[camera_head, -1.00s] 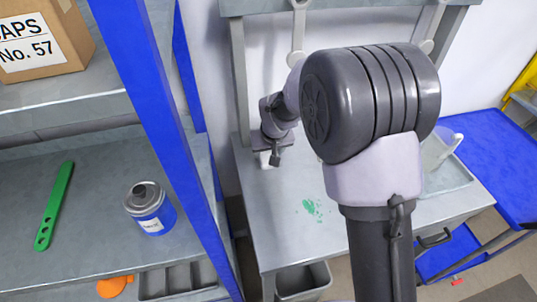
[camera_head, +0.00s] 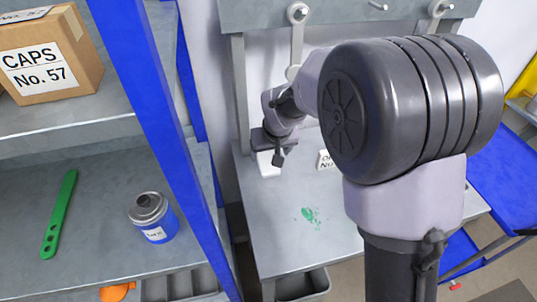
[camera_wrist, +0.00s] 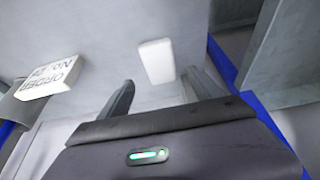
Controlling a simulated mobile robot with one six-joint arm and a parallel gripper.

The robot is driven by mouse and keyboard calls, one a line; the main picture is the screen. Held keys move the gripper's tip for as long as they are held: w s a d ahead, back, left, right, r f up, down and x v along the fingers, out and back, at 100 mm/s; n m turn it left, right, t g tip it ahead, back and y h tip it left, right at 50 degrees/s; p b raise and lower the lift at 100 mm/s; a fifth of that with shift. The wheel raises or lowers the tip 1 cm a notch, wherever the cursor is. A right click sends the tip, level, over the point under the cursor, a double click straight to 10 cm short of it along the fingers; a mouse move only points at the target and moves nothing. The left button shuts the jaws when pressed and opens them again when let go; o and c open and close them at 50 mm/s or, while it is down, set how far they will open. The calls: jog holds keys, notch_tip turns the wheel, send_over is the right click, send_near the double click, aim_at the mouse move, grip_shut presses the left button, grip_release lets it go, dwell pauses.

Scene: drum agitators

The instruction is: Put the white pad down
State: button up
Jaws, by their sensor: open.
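The white pad (camera_wrist: 157,61) lies on the grey bench top (camera_head: 285,222), just beyond the fingertips in the wrist view. In the head view the pad (camera_head: 268,164) shows as a small white patch below my gripper (camera_head: 273,150), near the bench's back left. My gripper (camera_wrist: 158,78) is open, its two dark fingers apart with nothing visible between them. The pad looks clear of both fingers. The gap between fingertips and pad is hard to judge.
A white lettered block (camera_wrist: 50,78) stands beside the pad; my arm partly hides it in the head view (camera_head: 325,160). A green smear (camera_head: 310,215) marks the bench. A blue shelf post (camera_head: 165,130) stands left, with a blue can (camera_head: 152,217) and green tool (camera_head: 60,215) beyond.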

jog(key=s+d+r+m, duration=0.2)
jog(key=s+d+r, duration=0.2)
jog(key=s+r, duration=0.35)
jog(key=s+d+r+m, duration=0.2)
jog(key=s+d+r, duration=0.2)
jog(key=s+r, duration=0.3)
jog(key=s+d+r+m, duration=0.1)
jog(key=s, duration=0.6)
jog(key=s+d+r+m+t, duration=0.1)
jog(key=s+d+m, duration=0.1)
jog(key=s, duration=0.5)
jog(key=shift+d+m+y+p, duration=0.25)
jog(key=shift+m+y+p, duration=0.05)
jog(key=shift+y+p, duration=0.1)
jog(key=shift+w, duration=0.1)
jog(key=shift+f+b, duration=0.8)
jog(key=shift+b, duration=0.1)
